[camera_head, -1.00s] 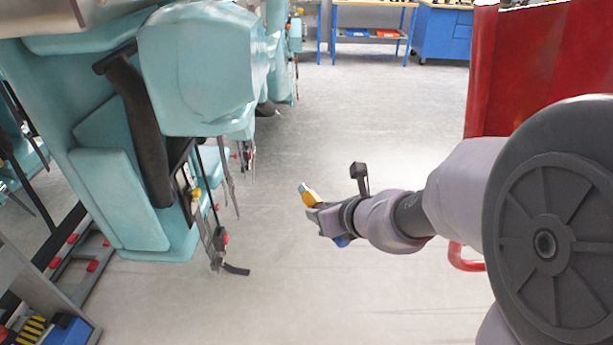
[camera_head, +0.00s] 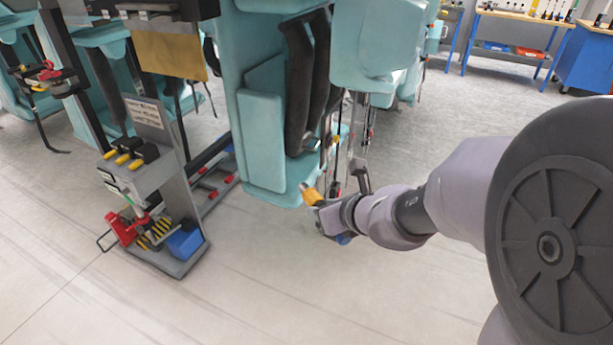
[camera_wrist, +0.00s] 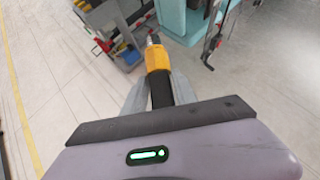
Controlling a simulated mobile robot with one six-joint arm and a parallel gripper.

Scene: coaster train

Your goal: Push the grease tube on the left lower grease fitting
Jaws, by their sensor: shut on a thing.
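My gripper (camera_head: 320,212) is shut on an orange-yellow piece (camera_head: 312,195), which seems to be the grease tube. In the wrist view my gripper (camera_wrist: 159,88) has a grey finger on each side of its black rear part. There the grease tube (camera_wrist: 157,58) points away from me, with a narrow silvery tip at its front end. It is held in the air over the floor, and no contact with anything shows. I cannot make out the left lower grease fitting in either view.
A grey stand (camera_head: 150,185) at left holds yellow-handled items (camera_head: 125,155), a red part (camera_head: 122,229) and a blue bin (camera_head: 185,241). Teal train seats (camera_head: 262,135) stand in the middle, close behind my gripper in the picture. The front floor (camera_head: 300,290) is clear.

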